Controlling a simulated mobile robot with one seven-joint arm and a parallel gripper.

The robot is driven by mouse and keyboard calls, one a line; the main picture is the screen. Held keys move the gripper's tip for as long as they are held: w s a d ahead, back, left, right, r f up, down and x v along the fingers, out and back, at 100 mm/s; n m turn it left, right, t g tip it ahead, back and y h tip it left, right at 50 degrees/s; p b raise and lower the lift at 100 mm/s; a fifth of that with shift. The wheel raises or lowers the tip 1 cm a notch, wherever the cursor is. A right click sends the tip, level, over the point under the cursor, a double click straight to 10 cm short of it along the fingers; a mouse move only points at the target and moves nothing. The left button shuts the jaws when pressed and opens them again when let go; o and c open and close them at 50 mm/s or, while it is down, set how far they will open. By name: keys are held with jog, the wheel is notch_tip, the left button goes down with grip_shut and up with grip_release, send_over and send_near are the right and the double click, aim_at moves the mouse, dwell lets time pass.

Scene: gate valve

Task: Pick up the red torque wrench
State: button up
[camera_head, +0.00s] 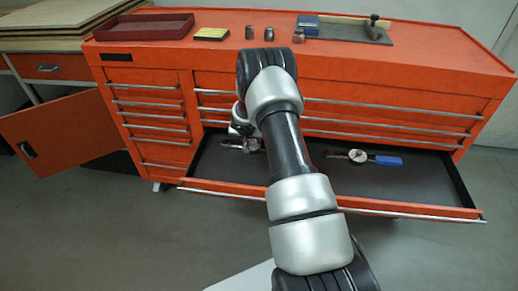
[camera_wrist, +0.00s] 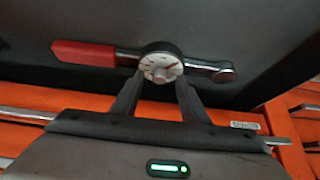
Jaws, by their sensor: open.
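The red torque wrench, with a red handle (camera_wrist: 84,53) and a round white dial (camera_wrist: 160,66), lies on the dark drawer floor in the wrist view. Its handle points left and its metal head (camera_wrist: 223,72) is at the right. My gripper (camera_wrist: 159,80) is open, its two fingers apart at either side of the dial, near the wrench body. I cannot tell whether they touch it. In the head view my arm hides most of this wrench; a grey part of it (camera_head: 231,143) shows left of the arm. The gripper there is mostly hidden.
The open drawer (camera_head: 420,178) of the orange tool chest also holds a blue-handled wrench (camera_head: 367,158) to the right. The drawer's walls surround the gripper. On the chest top are a red tray (camera_head: 143,26), several small sockets and a dark plate (camera_head: 345,33).

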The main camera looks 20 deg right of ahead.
jog(key=shift+w+d+f, duration=0.15)
jog(key=shift+f, duration=0.1)
jog(key=shift+c, duration=0.4)
grip_shut()
dwell(0.4)
dwell(0.5)
jog(key=shift+w+r, duration=0.1)
jog(key=shift+r, duration=0.05)
